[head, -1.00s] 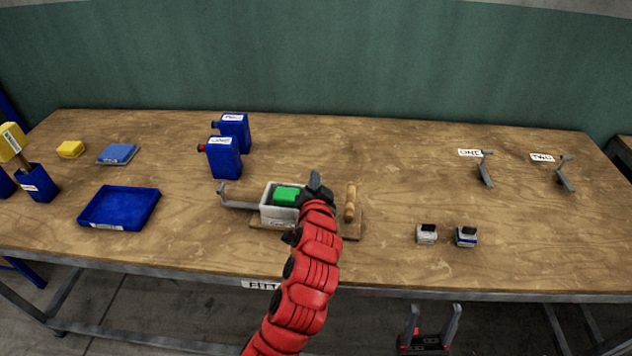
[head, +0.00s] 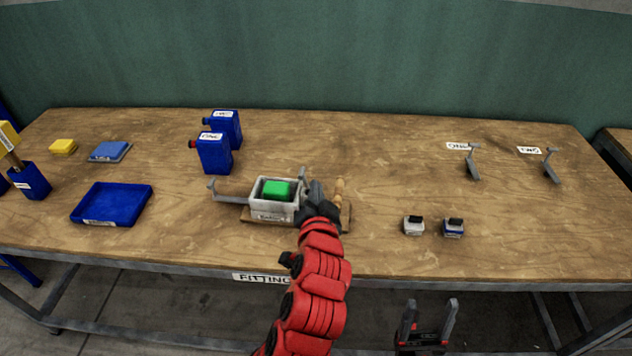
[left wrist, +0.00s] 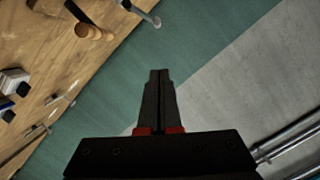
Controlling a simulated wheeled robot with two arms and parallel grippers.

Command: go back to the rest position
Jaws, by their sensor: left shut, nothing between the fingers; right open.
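My left gripper (head: 314,190) is shut and empty. It is in the middle of the head view, just right of a grey press box (head: 274,207) that has a green block (head: 277,189) inside. My left arm hides part of the press's wooden base and handle (head: 339,190). In the left wrist view the left fingers (left wrist: 158,75) are together with nothing between them. My right gripper (head: 427,320) is open and empty, low in front of the table's front edge.
On the wooden table (head: 400,180) are two blue canisters (head: 214,153), a blue tray (head: 111,204), two small white-and-dark items (head: 414,225) and two grey brackets (head: 473,162). A green wall (head: 330,60) stands behind. The table's middle right is mostly clear.

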